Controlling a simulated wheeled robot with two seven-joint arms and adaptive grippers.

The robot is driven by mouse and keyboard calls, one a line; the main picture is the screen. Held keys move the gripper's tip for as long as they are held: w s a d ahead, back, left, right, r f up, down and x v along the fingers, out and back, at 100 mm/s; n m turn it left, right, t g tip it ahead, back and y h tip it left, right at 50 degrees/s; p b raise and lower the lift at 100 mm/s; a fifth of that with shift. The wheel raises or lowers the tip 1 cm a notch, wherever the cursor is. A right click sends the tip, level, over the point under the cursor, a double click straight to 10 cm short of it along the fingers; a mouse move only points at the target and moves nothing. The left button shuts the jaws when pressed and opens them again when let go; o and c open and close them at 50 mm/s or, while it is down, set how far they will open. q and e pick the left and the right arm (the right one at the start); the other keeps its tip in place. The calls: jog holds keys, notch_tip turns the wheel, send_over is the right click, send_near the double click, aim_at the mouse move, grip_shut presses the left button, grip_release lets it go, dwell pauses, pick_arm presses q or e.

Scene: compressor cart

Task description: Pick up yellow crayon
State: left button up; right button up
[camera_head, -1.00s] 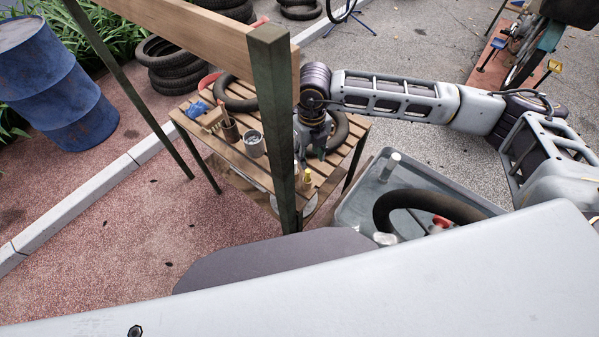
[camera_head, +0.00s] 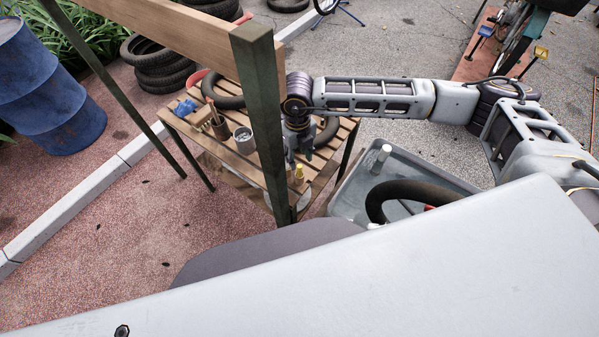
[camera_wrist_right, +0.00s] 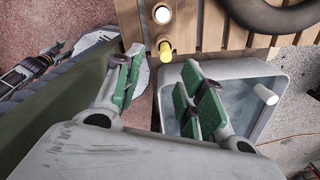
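The yellow crayon (camera_head: 299,174) stands near the front edge of a slatted wooden table (camera_head: 247,160), just right of a dark green post. In the right wrist view the crayon (camera_wrist_right: 165,50) shows as a short yellow cylinder ahead of the fingers, between their lines. My left gripper does not show in the head view.
The green post (camera_head: 262,110) and wooden beam (camera_head: 165,27) stand in front of the table. A grey bin (camera_head: 350,195) holding a black tire stands right of it. A metal cup (camera_head: 244,140), a brush holder (camera_head: 220,129) and a tire (camera_head: 225,88) are on the table.

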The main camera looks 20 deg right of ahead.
aim_at(300, 166)
jog(key=shift+f+p, duration=0.35)
jog(key=shift+f, duration=2.1)
jog(key=shift+f, duration=0.15)
jog(key=shift+w+d+f+p, duration=0.2)
jog(key=shift+f+p, duration=0.15)
jog(key=shift+f, duration=0.2)
notch_tip(300, 166, down, 3)
jog(key=shift+w+d+r+p, duration=0.1)
jog(key=shift+d+r+p, duration=0.1)
jog(key=shift+p, duration=0.25)
jog(key=shift+f, duration=0.6)
jog(key=shift+c, duration=0.5)
grip_shut()
